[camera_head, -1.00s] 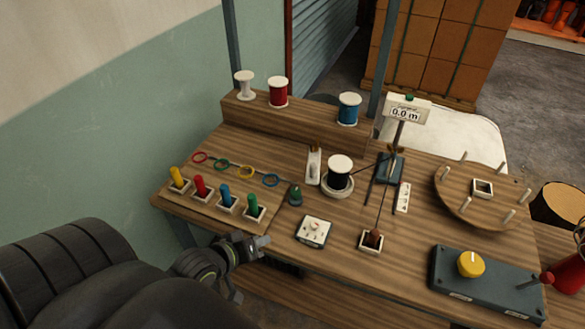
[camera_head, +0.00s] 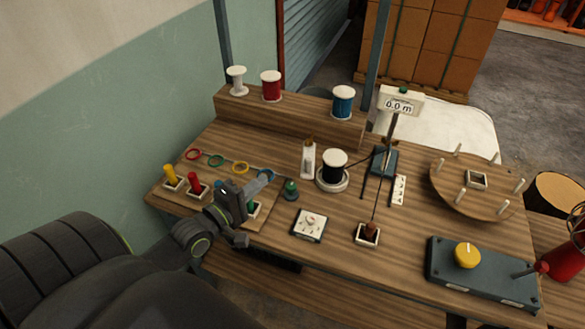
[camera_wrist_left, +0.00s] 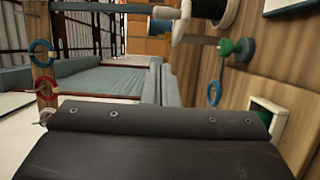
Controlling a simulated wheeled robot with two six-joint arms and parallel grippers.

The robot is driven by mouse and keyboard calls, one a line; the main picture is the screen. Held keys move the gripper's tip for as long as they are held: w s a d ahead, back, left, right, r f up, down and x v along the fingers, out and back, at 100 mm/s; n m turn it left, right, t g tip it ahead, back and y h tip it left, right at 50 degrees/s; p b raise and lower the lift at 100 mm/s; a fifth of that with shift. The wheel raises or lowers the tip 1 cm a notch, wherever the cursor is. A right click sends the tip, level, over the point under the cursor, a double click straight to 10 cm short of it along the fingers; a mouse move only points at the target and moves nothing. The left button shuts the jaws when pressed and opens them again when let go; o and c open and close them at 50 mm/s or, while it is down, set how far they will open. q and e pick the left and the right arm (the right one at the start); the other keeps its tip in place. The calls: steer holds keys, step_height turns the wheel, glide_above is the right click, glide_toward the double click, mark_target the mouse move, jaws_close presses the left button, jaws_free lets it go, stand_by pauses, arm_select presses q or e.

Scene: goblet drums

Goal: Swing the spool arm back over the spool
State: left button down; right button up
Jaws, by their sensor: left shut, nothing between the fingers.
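The black spool (camera_head: 333,168) stands on a white round base near the middle of the bench. The spool arm (camera_head: 308,160) appears to be the narrow white piece with a brown tip just left of the spool, beside it rather than over it. My left gripper (camera_head: 266,180) is shut and empty, over the row of coloured levers and left of the spool. My right gripper is not in view.
A green knob (camera_head: 290,190) stands between my left gripper and the spool. A meter post (camera_head: 390,132) stands right of the spool. A dial plate (camera_head: 309,225) lies in front.

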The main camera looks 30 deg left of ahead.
arm_select(q)
steer(key=w+d+b, duration=0.1)
steer(key=w+d, duration=0.3)
steer(key=w, duration=0.5)
stand_by(0.3)
